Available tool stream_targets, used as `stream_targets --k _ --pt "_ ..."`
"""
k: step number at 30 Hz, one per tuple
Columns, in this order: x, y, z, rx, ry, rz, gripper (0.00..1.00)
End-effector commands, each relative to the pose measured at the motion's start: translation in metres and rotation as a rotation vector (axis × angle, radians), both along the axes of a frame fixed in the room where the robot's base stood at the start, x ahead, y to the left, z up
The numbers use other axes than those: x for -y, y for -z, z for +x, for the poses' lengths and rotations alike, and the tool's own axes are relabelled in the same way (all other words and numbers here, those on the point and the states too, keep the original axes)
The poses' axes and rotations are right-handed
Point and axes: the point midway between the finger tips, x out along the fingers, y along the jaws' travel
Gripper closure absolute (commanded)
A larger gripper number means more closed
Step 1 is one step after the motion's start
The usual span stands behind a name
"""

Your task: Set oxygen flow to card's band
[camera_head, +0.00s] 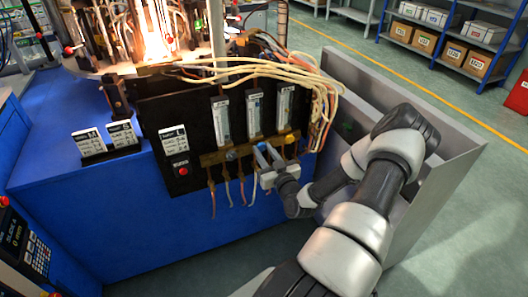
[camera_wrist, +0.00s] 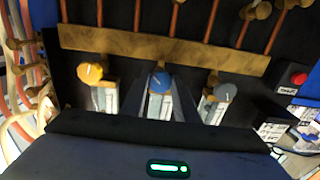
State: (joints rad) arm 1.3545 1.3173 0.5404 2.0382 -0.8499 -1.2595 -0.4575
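A black panel (camera_head: 150,112) carries three upright flow tubes, the middle one (camera_head: 254,112) between a left tube (camera_head: 221,118) and a right tube (camera_head: 285,106). Below them is a brass bar with valve knobs. In the wrist view, a yellow knob (camera_wrist: 90,73), a blue knob (camera_wrist: 159,82) and a grey knob (camera_wrist: 224,92) sit in a row. My gripper (camera_head: 266,155) is open at the middle knob. Its fingers lie either side of the blue knob; contact cannot be told. A card (camera_head: 172,143) hangs on the panel; its small print and the tube readings are not legible.
Two more cards (camera_head: 89,143) (camera_head: 122,133) stand on the blue bench (camera_head: 45,165). A red button (camera_head: 183,171) sits below the panel card. Pale hoses (camera_head: 270,71) run over the panel top. A grey partition (camera_head: 420,120) stands right, close to my arm.

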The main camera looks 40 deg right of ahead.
Motion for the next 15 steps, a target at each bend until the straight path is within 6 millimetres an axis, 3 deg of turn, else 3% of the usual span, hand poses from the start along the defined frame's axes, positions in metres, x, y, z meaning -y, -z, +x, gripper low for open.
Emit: stream_targets --k 15 --pt "-0.0007 0.0002 0.0000 0.075 0.000 0.310 0.95"
